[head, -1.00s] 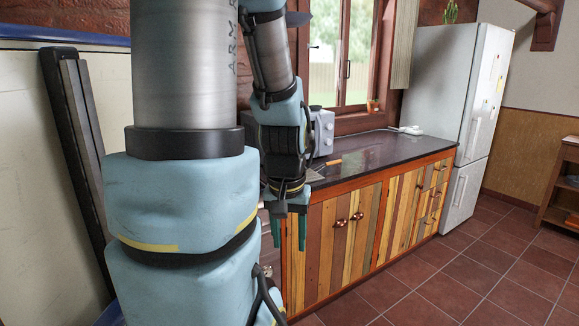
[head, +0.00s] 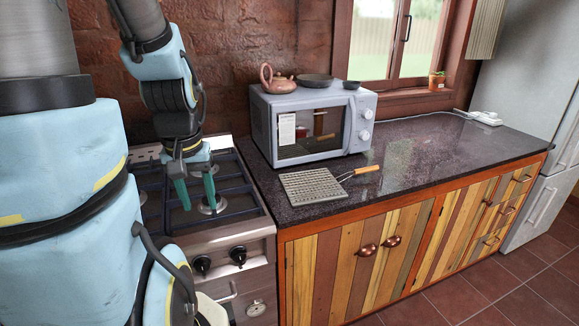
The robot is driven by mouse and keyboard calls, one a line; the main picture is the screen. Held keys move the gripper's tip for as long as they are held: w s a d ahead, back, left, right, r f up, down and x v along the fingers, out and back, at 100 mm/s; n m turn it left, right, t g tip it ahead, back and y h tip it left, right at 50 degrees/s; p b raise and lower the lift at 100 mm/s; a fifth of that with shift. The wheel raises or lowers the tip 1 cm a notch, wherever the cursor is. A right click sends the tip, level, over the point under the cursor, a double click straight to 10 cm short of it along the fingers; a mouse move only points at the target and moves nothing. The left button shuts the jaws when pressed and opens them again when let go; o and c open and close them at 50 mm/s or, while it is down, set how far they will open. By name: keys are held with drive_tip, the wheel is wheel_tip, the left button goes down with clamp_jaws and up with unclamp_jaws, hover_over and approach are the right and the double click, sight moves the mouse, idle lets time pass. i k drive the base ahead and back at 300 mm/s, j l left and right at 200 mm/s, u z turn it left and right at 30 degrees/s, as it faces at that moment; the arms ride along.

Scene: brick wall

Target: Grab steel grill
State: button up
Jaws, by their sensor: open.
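The steel grill (head: 312,187) is a flat square wire mesh with a wire neck and a wooden handle (head: 367,170). It lies on the dark countertop in front of the microwave, its handle toward the right. My gripper (head: 198,192) has two green fingers pointing down, apart and empty. It hangs over the stove, to the left of the grill and clear of it.
The microwave (head: 313,123) stands behind the grill, with a clay teapot (head: 277,79) and dark dishes on top. The stove (head: 236,203) adjoins the counter at left. The countertop (head: 430,150) to the right is mostly clear, with a white power strip (head: 486,118) far back.

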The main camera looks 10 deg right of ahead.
sight(306, 187)
drive_tip(key=l+u, duration=0.25)
drive_tip(key=l, duration=0.2)
drive_tip(key=l+u, duration=0.25)
drive_tip(key=l, duration=0.2)
drive_tip(key=l+u, duration=0.25)
drive_tip(key=l, duration=0.25)
drive_tip(key=k+l+u, duration=0.1)
drive_tip(key=l+u, duration=0.15)
drive_tip(key=l, duration=0.2)
drive_tip(key=k+l+u, duration=0.1)
drive_tip(key=l+u, duration=0.15)
drive_tip(key=l, duration=0.2)
drive_tip(key=k+l+u, duration=0.25)
drive_tip(key=l, duration=0.15)
drive_tip(key=k+l+u, duration=0.1)
drive_tip(key=l+u, duration=0.15)
drive_tip(key=l, duration=0.15)
drive_tip(key=k+l+u, duration=0.25)
drive_tip(key=i+l, duration=0.05)
drive_tip(key=l, duration=0.05)
